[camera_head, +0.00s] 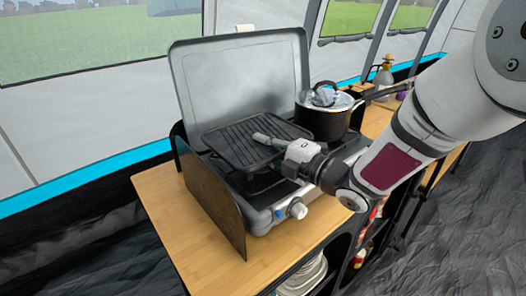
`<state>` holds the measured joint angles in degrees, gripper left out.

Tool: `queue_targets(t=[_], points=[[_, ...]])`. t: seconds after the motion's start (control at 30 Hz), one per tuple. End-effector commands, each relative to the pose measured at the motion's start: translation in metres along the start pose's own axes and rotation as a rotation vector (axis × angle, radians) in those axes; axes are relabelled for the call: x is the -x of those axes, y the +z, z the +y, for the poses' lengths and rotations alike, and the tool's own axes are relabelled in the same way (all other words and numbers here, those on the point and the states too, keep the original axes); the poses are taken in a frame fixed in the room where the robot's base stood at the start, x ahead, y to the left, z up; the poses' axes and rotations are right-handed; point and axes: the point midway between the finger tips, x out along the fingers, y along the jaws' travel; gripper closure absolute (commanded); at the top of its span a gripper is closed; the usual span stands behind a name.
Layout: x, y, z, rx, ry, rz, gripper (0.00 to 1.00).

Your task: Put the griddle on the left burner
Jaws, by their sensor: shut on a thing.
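The dark ribbed griddle (232,147) is over the left side of the camping stove (264,217), slightly tilted in the picture. My gripper (270,141) is shut on the griddle at its right side, and the exact grip is partly hidden by the gripper body. The left burner (255,182) lies under the griddle and is mostly covered. The griddle looks raised above it; I cannot tell whether any edge touches the stove.
A lidded black pot (322,120) stands on the stove's right side, close to my gripper. The raised grey stove lid (240,75) is behind, and a dark side panel (210,200) is at left. The wooden counter (160,200) is clear in front and left.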

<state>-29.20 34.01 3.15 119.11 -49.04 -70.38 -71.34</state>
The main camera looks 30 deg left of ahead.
Motion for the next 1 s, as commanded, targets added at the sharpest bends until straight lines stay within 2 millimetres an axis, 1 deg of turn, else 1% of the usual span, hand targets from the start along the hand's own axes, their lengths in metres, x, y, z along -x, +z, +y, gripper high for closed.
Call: queue_targets(t=[0.03, 0.13, 0.53, 0.57, 0.6, 0.63, 1.0], points=[[-0.001, 0.000, -0.008, -0.003, 0.000, 0.001, 1.00], [0.000, 0.000, -0.019, -0.001, 0.001, 0.001, 1.00], [0.000, 0.001, -0.023, 0.001, 0.003, 0.000, 1.00], [0.000, 0.000, -0.024, -0.001, -0.001, -0.001, 0.87], [0.000, 0.000, -0.024, -0.001, -0.001, -0.001, 0.78], [0.000, 0.000, -0.024, -0.001, -0.001, -0.001, 0.71], [0.000, 0.000, -0.022, -0.001, -0.001, -0.001, 0.71]])
